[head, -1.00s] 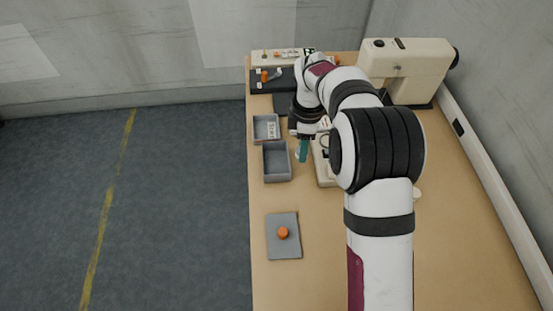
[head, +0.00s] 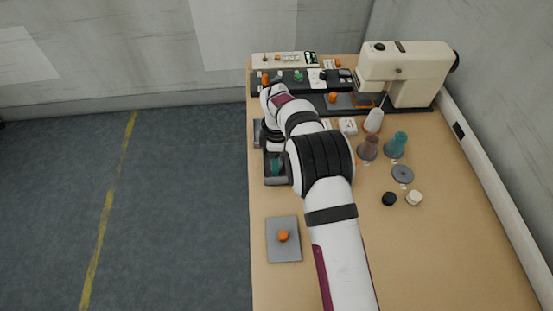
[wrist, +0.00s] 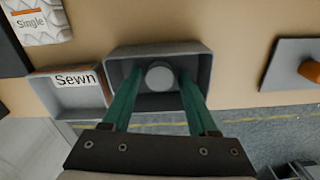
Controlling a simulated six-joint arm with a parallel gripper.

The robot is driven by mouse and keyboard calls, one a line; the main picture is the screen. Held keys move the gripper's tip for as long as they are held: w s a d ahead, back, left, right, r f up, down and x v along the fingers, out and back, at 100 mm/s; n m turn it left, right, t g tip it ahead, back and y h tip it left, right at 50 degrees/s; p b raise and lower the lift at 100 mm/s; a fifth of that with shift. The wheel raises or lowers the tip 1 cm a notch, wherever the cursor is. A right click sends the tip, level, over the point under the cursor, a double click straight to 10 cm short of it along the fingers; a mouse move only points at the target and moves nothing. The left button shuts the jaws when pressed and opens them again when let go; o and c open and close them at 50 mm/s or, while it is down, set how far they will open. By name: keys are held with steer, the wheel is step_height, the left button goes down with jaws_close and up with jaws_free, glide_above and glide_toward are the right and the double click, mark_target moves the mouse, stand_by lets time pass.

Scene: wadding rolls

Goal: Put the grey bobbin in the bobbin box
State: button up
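The grey bobbin (wrist: 159,76) is a light grey round piece inside an open grey box (wrist: 118,70), near its middle. The box also shows in the head view (head: 277,182), partly behind my arm. My gripper (wrist: 160,73) has its teal fingers pointing down into this box, one on each side of the bobbin. A small gap shows between each finger and the bobbin, so the gripper looks open. In the head view the fingers (head: 276,166) show over the box, and the bobbin is hidden.
A second grey box labelled "Sewn" (wrist: 75,92) stands beside this box. A grey plate (head: 284,252) with an orange knob lies nearer. The sewing machine (head: 408,70), thread cones (head: 396,145) and a dark grey disc (head: 402,174) stand to the right. The table's left edge is close.

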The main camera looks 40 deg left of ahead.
steer(key=shift+o, duration=0.5)
steer(key=shift+r, duration=0.1)
step_height(320, 180, up, 12)
steer(key=d+r+m, duration=0.6)
steer(key=d, duration=0.4)
steer(key=d+r+m, duration=0.5)
steer(key=d+m, duration=0.1)
steer(key=d, duration=0.5)
steer(key=s+d+r+m+y, duration=0.1)
steer(key=s+d+m, duration=1)
steer(key=d, duration=0.2)
steer(key=s+d+f+m, duration=0.3)
steer(key=s+d+m, duration=0.1)
steer(key=s+m, duration=0.3)
steer(key=shift+s+f+m+y, duration=0.2)
steer(key=shift+s+m+y, duration=0.2)
steer(key=shift+s, duration=0.65)
